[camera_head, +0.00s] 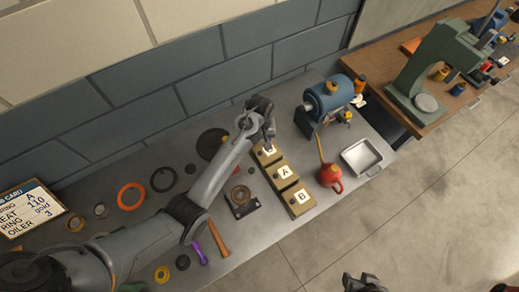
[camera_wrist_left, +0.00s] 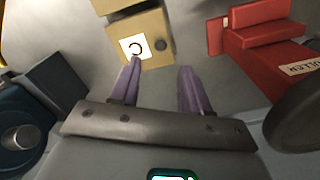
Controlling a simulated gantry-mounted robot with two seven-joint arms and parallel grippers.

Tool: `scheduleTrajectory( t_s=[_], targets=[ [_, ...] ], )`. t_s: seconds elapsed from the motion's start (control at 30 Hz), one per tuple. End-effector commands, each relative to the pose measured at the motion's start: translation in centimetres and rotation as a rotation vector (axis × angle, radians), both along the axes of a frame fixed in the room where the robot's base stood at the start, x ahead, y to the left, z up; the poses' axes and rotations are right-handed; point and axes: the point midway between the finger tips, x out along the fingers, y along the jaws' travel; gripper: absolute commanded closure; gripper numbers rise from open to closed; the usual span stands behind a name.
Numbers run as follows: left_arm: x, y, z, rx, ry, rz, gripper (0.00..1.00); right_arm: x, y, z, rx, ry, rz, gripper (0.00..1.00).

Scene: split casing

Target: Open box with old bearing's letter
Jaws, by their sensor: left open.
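Three tan boxes with white letter labels stand in a row on the grey bench. The middle box reads A (camera_head: 285,175) and the near one reads B (camera_head: 300,200). My right gripper (camera_head: 365,284) seems to show at the bottom edge, cut off.
A blue motor (camera_head: 330,97) stands behind the boxes. A red oil can (camera_head: 329,176) and a metal tray (camera_head: 362,156) lie to their right. A dark fixture (camera_head: 241,200) with a ring sits left of the boxes. A red labelled tool (camera_wrist_left: 265,35) shows in the wrist view.

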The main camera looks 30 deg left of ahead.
Motion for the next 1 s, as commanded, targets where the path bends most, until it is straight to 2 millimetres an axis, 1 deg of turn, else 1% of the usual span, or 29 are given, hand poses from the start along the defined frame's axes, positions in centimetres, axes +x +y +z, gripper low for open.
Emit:
scheduleTrajectory(
  t_s=[0.03, 0.2, 0.4, 0.5, 0.7, 0.93, 1.0],
  targets=[
    [-0.1, 0.0, -0.9, 0.0, 0.004, 0.0, 0.53, 0.0, 0.0, 0.1, 0.0, -0.001, 0.0, 0.57],
    [-0.1, 0.0, -3.8, -0.001, 0.003, 0.001, 0.53, 0.0, 0.0, 0.1, 0.0, -0.001, -0.001, 0.57],
    [0.0, 0.0, -6.3, -0.001, 0.001, 0.0, 0.53, 0.0, 0.1, 0.0, 0.006, -0.001, -0.003, 0.57],
    [0.0, 0.0, -7.1, -0.001, 0.001, 0.0, 0.53, 0.0, 0.2, -0.1, 0.008, -0.001, -0.005, 0.57],
    [0.0, 0.0, -7.8, -0.001, -0.001, 0.0, 0.53, 0.0, 0.3, -0.1, 0.013, -0.001, -0.006, 0.57],
    [0.0, 0.0, -7.8, 0.0, -0.001, -0.001, 0.53, 0.0, 0.3, -0.1, 0.013, 0.0, -0.006, 0.57],
    [0.0, 0.0, -7.8, 0.0, -0.001, -0.001, 0.64, 0.0, 0.3, -0.1, 0.013, 0.0, -0.006, 0.57]
  ],
)
